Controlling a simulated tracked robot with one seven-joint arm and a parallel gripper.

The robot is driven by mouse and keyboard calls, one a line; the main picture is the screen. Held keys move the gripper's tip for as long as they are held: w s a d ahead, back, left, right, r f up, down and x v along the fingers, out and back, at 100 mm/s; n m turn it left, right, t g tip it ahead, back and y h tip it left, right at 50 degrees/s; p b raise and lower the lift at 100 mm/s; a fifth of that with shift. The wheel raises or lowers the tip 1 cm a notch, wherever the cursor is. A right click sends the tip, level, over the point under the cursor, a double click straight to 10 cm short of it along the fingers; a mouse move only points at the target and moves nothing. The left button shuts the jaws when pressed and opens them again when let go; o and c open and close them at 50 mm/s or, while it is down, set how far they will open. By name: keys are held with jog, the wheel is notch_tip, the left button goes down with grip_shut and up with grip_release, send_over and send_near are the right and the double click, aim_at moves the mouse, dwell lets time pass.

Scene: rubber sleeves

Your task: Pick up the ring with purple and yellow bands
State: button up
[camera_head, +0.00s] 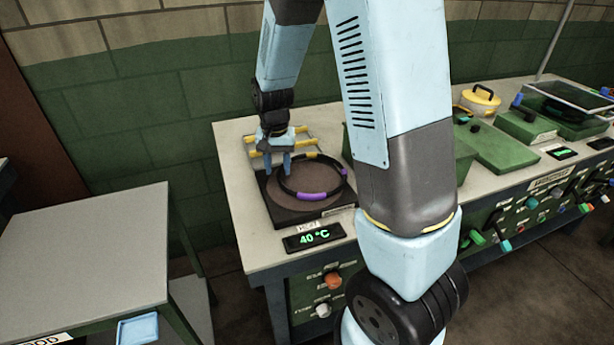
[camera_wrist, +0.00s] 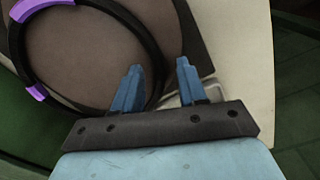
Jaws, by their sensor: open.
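The ring with purple and yellow bands (camera_head: 312,196) is black and lies flat on a dark square plate with a round brown disc. A yellow band shows at its far side and purple bands at its near and right sides. In the wrist view the ring (camera_wrist: 138,35) fills the upper left, with two purple bands showing. My gripper (camera_head: 277,172) points down over the ring's left side, with its blue fingers apart. In the wrist view the ring's edge passes between the fingertips (camera_wrist: 159,70); I cannot tell their exact height against it.
The dark plate (camera_head: 284,213) sits on a pale bench, with a 40 °C display (camera_head: 314,236) in front. A rack with yellow bars (camera_head: 262,152) stands just behind. Green containers (camera_head: 495,148) and a yellow-lidded pot (camera_head: 480,99) stand to the right. A grey table (camera_head: 85,245) is at left.

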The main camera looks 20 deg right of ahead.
jog(key=shift+f, duration=0.45)
grip_shut()
